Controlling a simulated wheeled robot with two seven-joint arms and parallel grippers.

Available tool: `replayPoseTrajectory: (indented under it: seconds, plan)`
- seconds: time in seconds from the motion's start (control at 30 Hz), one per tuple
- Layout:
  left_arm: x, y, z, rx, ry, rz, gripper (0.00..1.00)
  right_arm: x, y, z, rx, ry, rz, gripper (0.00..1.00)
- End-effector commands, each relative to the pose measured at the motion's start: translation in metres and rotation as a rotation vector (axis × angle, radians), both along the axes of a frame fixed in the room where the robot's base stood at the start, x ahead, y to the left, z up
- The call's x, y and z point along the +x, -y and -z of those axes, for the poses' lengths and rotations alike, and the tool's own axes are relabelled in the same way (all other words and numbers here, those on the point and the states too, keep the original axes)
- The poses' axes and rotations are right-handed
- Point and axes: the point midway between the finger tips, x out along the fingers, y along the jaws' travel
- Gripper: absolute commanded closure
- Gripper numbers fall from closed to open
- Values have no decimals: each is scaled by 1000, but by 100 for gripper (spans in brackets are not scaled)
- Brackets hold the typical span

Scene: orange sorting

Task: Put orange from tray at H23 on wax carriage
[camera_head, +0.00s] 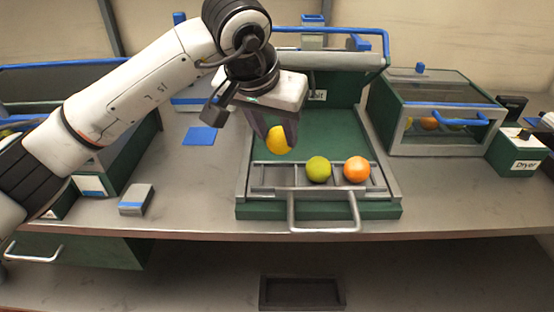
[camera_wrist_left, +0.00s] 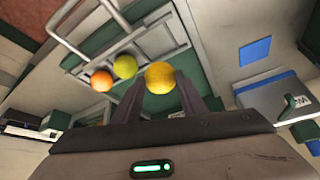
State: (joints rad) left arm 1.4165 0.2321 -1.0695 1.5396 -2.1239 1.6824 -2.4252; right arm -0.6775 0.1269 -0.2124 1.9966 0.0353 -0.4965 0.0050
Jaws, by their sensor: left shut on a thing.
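My left gripper (camera_head: 279,135) is shut on a yellow orange (camera_head: 279,140) and holds it above the left part of a metal carriage (camera_head: 304,190) with a front handle. The yellow orange also shows between the fingers in the left wrist view (camera_wrist_left: 159,76). A green orange (camera_head: 318,169) and an orange-coloured one (camera_head: 356,170) sit side by side in the carriage's slots, at its middle and right. The slot at the carriage's left looks empty. My right gripper is not in view.
A green dryer box (camera_head: 440,115) with a clear lid and fruit inside stands at the right. A blue square (camera_head: 200,136) and a small grey block (camera_head: 136,199) lie on the counter (camera_head: 190,190) at left. The blue bar (camera_head: 386,45) rises behind the carriage.

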Motion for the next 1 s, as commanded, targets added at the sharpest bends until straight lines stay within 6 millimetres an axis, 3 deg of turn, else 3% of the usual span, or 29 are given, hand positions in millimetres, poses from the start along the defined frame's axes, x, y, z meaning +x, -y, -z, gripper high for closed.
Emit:
replayPoseTrajectory:
  seconds: [0.17, 0.5, 0.9, 0.93, 1.0]
  plan:
    - [0, 0, 27, -2, -1, 0, 97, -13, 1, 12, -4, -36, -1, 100]
    - [0, 0, 67, -2, -1, -1, 97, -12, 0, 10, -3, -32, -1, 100]
    - [0, 0, 73, 0, 2, -1, 97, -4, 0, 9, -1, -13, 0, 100]
    - [0, 0, 72, -1, 1, -1, 59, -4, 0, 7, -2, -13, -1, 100]
    - [0, 0, 71, 0, 0, -1, 47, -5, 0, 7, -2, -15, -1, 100]
